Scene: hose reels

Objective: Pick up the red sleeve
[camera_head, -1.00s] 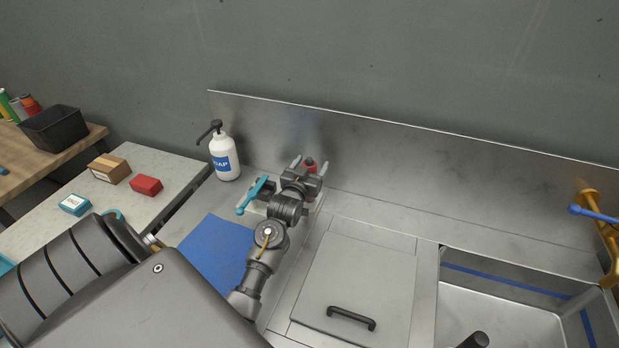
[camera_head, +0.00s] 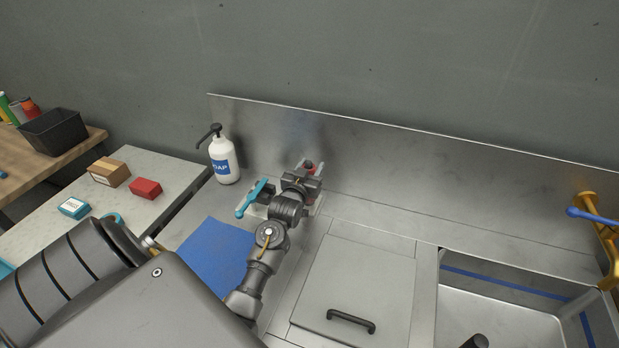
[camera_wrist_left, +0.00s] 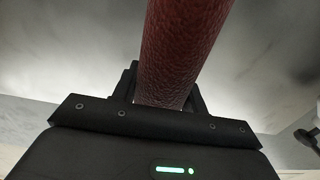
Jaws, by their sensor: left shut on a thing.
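The red sleeve (camera_wrist_left: 180,55) fills the middle of the left wrist view as a dark red, rough-surfaced cylinder between the fingers. In the head view only a small red part of it (camera_head: 309,165) shows at the gripper's tips, close to the steel backsplash. My left gripper (camera_head: 305,169) is shut on the sleeve; it also shows in the left wrist view (camera_wrist_left: 165,90). The gripper hides the sleeve's lower part in the head view, so I cannot tell whether it touches the surface below. My right gripper is not in view.
A teal lever (camera_head: 251,198) is just left of my left wrist. A white soap bottle (camera_head: 224,160) stands further left. A blue mat (camera_head: 212,252) lies on the counter. A lidded panel with a black handle (camera_head: 350,321) and a sink (camera_head: 500,310) are to the right.

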